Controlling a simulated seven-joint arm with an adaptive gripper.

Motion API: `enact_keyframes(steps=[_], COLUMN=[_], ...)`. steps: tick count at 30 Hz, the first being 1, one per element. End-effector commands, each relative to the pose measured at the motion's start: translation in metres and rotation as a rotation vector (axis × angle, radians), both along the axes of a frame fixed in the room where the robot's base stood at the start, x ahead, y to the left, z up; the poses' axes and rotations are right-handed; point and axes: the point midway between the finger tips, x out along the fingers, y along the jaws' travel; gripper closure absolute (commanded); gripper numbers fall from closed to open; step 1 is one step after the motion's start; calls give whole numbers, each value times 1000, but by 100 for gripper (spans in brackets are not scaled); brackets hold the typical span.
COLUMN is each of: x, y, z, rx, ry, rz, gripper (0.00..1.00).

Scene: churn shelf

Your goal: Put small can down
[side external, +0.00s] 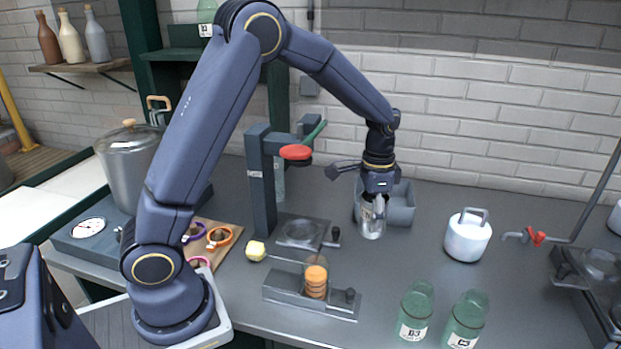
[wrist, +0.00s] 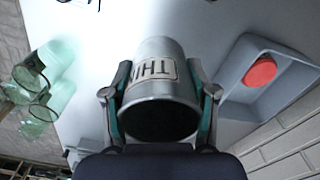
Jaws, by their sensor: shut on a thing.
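The small can (side external: 372,219) is a silver metal cylinder. In the wrist view the can (wrist: 158,80) fills the space between the two fingers and shows a label with partly visible dark letters. Its open or dark end faces the wrist camera. My gripper (side external: 376,197) points down and is shut on the can near its upper part. In the wrist view the fingers of my gripper (wrist: 160,105) press on both sides of the can. The can is upright at or just above the grey table; I cannot tell whether its base touches.
A grey bin (side external: 402,203) stands right behind the can; a red round thing (wrist: 260,71) is inside it. A white lidded pot (side external: 467,237) is to the right. Green jars (side external: 415,312) stand at the front. A dark press stand (side external: 262,185) is to the left. Table around the can's front is clear.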

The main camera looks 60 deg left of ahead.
Motion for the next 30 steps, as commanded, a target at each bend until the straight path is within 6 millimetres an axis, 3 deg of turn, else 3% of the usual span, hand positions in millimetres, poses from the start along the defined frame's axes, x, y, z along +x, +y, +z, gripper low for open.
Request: enact_keyframes(steps=[6,18,29,30], x=[-1,-1,0,0], y=[0,0,0,0], z=[-44,-90,-95,-96], rx=[1,0,0,0], ry=[5,3,0,0], rz=[1,1,1,1], gripper=[80,80,80,41])
